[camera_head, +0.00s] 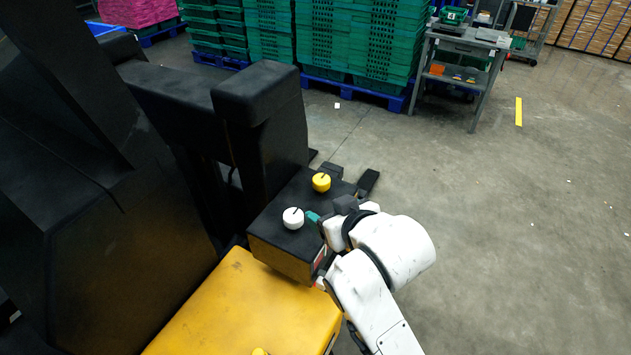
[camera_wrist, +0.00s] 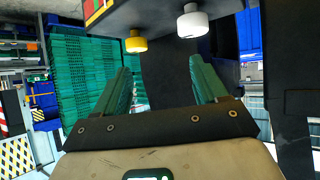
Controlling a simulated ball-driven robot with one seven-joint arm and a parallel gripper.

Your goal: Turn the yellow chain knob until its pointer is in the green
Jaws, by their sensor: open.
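The yellow knob (camera_head: 321,182) stands on top of a black box, behind and right of the white knob (camera_head: 293,218). A dark pointer line shows on its top, but its zone cannot be told. The yellow knob also shows at the upper left of the wrist view (camera_wrist: 136,43), and the white knob in the upper middle (camera_wrist: 192,22). My gripper (camera_head: 312,216) is beside the white knob at the box's right side. In the wrist view my gripper (camera_wrist: 161,65) has two teal fingers spread apart, with nothing between them. Neither finger visibly touches the yellow knob.
The black box (camera_head: 270,259) sits behind a yellow cover (camera_head: 235,310). A tall black post (camera_head: 262,120) rises left of the knobs. A red, yellow and green label (camera_wrist: 98,9) shows in the wrist view. Open floor (camera_head: 500,220) lies to the right.

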